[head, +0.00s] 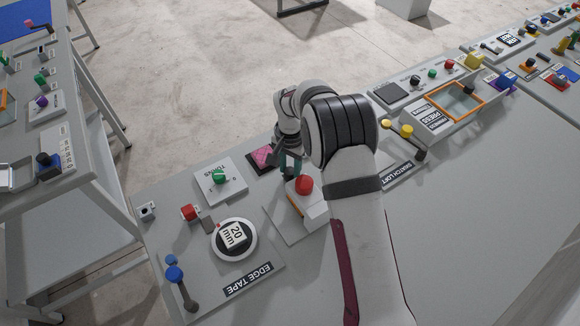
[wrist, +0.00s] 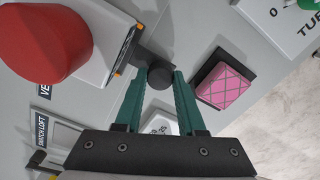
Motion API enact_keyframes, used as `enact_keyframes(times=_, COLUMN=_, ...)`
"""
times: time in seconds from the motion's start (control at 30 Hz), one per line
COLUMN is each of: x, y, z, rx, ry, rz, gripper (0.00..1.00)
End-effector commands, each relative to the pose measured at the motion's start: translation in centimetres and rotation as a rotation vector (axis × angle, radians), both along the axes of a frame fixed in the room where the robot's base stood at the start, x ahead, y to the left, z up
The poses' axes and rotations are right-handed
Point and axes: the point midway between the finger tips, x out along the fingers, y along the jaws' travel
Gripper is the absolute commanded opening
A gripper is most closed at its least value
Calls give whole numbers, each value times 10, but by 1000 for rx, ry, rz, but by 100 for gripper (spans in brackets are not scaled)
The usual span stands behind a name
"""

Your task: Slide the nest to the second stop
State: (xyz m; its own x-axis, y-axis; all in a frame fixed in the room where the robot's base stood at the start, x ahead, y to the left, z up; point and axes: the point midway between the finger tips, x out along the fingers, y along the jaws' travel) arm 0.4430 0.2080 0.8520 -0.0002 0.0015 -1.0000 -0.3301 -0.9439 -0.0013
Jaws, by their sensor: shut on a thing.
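My gripper (head: 290,163) reaches down at the left-middle of the bench; my arm partly hides it in the head view. In the wrist view, the green fingers of my gripper (wrist: 160,88) are shut on a dark round knob (wrist: 159,76). A dark grey bracket (wrist: 148,58) runs from beside the knob toward a white unit. A dark square block with a pink quilted patch (wrist: 222,80), perhaps the nest, lies just right of the fingers, apart from them. It also shows in the head view (head: 262,157). I cannot make out the stops.
The white unit (head: 313,208) carries a big red button (head: 304,184), close to my gripper. A white panel with a green knob (head: 219,177) and the edge tape dial (head: 233,239) lie left. An orange-framed tray (head: 456,101) is at right. The bench front right is clear.

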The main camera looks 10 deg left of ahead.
Motion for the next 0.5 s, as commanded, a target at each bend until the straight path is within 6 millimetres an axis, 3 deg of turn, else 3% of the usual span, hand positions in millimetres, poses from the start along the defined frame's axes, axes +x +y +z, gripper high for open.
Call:
enact_keyframes(times=0.37, x=0, y=1, z=1, rx=1, ry=-1, rz=0, gripper=0)
enact_keyframes(times=0.5, x=-8, y=10, z=1, rx=1, ry=-1, rz=2, gripper=0)
